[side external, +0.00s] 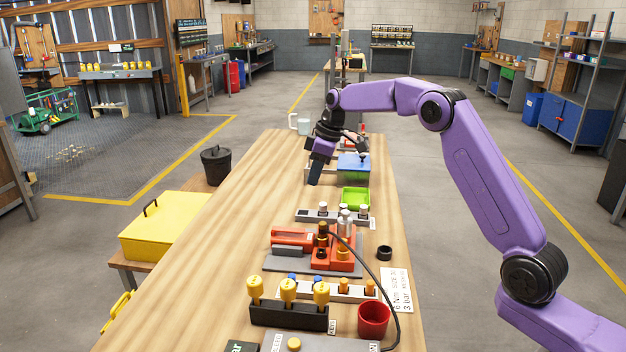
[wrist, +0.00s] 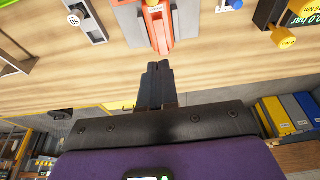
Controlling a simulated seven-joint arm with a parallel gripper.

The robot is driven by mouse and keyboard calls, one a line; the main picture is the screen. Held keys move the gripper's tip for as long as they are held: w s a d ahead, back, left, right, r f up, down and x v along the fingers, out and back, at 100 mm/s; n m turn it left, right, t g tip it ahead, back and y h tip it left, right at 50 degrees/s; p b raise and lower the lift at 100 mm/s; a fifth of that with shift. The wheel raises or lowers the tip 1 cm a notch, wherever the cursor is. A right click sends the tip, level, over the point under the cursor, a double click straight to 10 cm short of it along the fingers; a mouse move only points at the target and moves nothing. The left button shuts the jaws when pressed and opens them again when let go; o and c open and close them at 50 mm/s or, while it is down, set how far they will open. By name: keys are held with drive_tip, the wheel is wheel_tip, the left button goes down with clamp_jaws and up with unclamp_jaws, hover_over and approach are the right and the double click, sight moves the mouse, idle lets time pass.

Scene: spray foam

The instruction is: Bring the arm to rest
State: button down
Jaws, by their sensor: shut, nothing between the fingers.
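My purple arm reaches over the long wooden table (side external: 225,250) from the right in the side external view. My gripper (side external: 316,172) hangs above the far half of the table, to the left of a blue-lidded box. In the wrist view the two dark fingers of my gripper (wrist: 158,75) are together, with nothing seen between them. The fingers point toward an orange tool on the table, which shows at the top of the wrist view (wrist: 157,25).
Along the table are the blue-lidded box (side external: 353,164), a green tray (side external: 355,197), an orange fixture (side external: 345,260), yellow-topped pieces in a black rack (side external: 290,316) and a red cup (side external: 374,319). A yellow case (side external: 165,228) and black bin (side external: 216,165) stand left. The table's left strip is clear.

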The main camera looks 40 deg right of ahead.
idle(0.3)
drive_tip(key=s+a+r+n+g, duration=0.1)
drive_tip(key=s+a, duration=0.5)
drive_tip(key=s, duration=0.5)
drive_tip(key=s+a+r+n+g, duration=0.1)
drive_tip(key=s+a, duration=0.5)
drive_tip(key=s, duration=0.5)
drive_tip(key=s+d+f, duration=0.1)
drive_tip(key=s+d, duration=0.1)
drive_tip(key=s, duration=0.7)
drive_tip(key=s+d+f+n+h, duration=0.1)
drive_tip(key=s+d+f, duration=0.1)
drive_tip(key=s, duration=0.7)
drive_tip(key=s+d+f, duration=0.1)
drive_tip(key=s+d, duration=0.3)
drive_tip(key=s, duration=0.5)
drive_tip(key=shift+d+f+n+h, duration=0.15)
drive_tip(key=shift+f+n+h, duration=0.15)
drive_tip(key=shift+h, duration=0.1)
